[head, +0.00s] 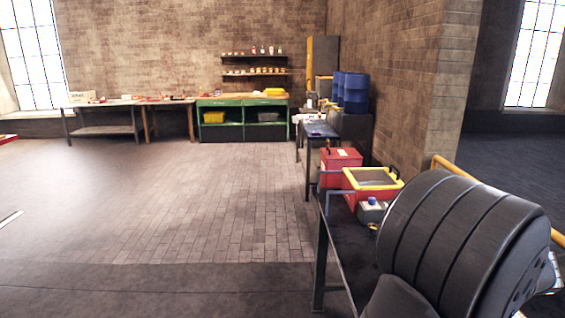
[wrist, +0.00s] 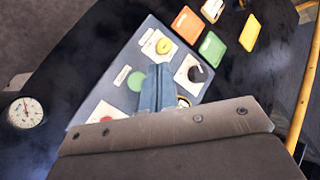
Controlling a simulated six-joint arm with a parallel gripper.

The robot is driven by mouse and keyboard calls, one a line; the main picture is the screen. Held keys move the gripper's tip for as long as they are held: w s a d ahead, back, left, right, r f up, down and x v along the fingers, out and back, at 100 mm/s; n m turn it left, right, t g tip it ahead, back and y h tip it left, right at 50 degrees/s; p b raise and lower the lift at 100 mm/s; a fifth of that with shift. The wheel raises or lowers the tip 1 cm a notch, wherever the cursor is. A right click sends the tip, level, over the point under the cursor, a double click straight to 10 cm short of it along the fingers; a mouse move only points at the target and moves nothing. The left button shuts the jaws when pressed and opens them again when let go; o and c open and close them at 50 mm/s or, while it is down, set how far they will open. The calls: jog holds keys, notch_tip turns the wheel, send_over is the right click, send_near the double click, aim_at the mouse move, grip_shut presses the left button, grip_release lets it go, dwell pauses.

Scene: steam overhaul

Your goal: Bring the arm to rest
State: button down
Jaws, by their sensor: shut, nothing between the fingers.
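My gripper (wrist: 157,88) shows in the wrist view with its two blue-grey fingers shut together and nothing between them. The fingertips lie in front of a grey control panel (wrist: 125,68) and hide part of it. The panel carries a yellow round knob (wrist: 163,46), a green round button (wrist: 136,81) and a black round part (wrist: 197,74). I cannot tell whether the fingertips touch the panel. In the head view a large dark rounded body fills the lower right, and my gripper cannot be made out there.
A dial gauge (wrist: 25,112) and orange, green and yellow plates (wrist: 212,47) lie around the panel. In the head view a red box with a yellow rim (head: 372,183) stands on a dark bench. A green workbench (head: 243,102) is at the back.

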jog(key=shift+r, duration=0.25)
jog(key=shift+f, duration=0.1)
